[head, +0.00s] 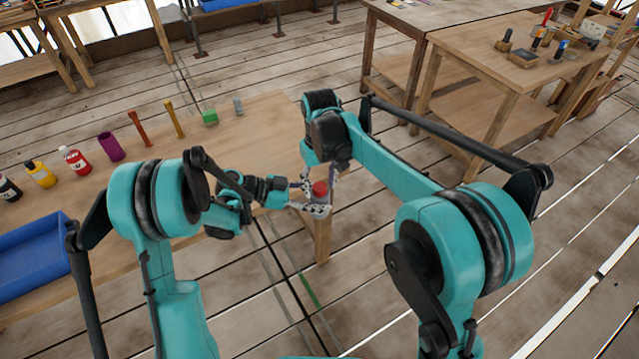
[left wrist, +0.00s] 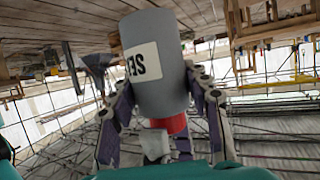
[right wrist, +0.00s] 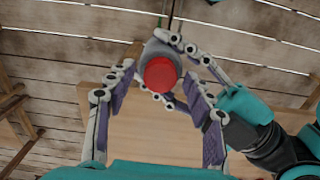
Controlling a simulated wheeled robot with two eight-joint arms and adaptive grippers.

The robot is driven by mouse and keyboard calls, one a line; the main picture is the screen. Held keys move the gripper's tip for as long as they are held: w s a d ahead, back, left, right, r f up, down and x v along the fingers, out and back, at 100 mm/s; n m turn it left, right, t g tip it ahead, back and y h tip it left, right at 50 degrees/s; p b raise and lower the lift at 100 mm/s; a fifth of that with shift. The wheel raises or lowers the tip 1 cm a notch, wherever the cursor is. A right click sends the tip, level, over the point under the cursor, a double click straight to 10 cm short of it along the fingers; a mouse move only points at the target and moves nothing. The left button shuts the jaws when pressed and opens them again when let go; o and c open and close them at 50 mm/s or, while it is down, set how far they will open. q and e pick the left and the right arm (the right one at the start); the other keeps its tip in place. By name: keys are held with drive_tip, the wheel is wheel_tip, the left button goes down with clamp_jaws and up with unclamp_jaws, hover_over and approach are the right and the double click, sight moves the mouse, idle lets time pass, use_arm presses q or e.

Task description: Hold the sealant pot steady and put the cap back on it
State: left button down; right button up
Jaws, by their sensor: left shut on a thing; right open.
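The grey sealant pot (left wrist: 158,85) is in my left gripper (head: 316,208), held in the air at the table's near right corner. Its white label shows in the left wrist view. The red cap (right wrist: 160,74) sits at the pot's top end, seen from above in the right wrist view; it also shows in the head view (head: 320,188). I cannot tell how firmly it is seated. My left gripper's fingers close around the pot's sides. My right gripper (right wrist: 158,79) is open, its fingers apart on either side of the cap.
On the wooden table (head: 262,125) stand a blue tray (head: 30,262), a yellow bottle (head: 40,174), a red bottle (head: 75,160), a purple cylinder (head: 110,147), a green block (head: 209,117) and a grey block (head: 238,105). Another workbench (head: 500,75) with tools stands at right.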

drive_tip(key=shift+r, duration=2.15)
drive_tip(key=shift+c, duration=0.4)
wheel_tip(320, 180, up, 4)
drive_tip(key=shift+f+n, duration=0.2)
drive_tip(key=shift+n, duration=0.2)
drive_tip(key=shift+f, duration=0.1)
drive_tip(key=shift+f, duration=3.95)
drive_tip(key=shift+c, duration=0.2)
